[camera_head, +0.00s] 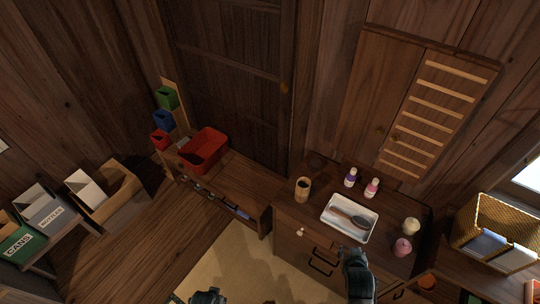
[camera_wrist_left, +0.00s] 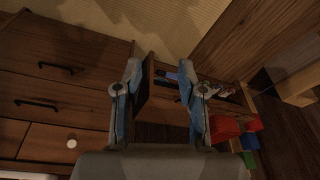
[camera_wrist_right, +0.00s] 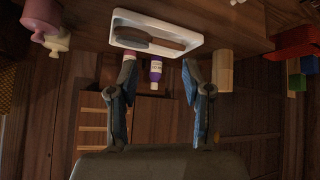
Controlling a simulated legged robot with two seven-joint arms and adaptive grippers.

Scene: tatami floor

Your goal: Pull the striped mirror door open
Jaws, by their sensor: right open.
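The striped door (camera_head: 440,105) is on the wall cabinet above the dresser. It has several pale horizontal slats and looks shut, beside a plain brown panel (camera_head: 372,95). A small round spot, perhaps a knob, shows near its lower left edge. Part of the slats also shows in the right wrist view (camera_wrist_right: 92,129). My right gripper (camera_head: 350,252) is over the dresser's front edge, apart from the door; its fingers are spread and empty in the right wrist view (camera_wrist_right: 158,68). My left gripper (camera_head: 208,297) is low at the bottom edge; its fingers are spread and empty in the left wrist view (camera_wrist_left: 160,68).
The dresser top holds a white tray (camera_head: 332,223) with a brush, a wooden cup (camera_head: 303,189), a purple-labelled bottle (camera_head: 351,177), a pink bottle (camera_head: 372,188) and two dispensers at right. A wicker basket (camera_head: 485,215) stands right. A low bench with a red bin (camera_head: 203,149) stands left.

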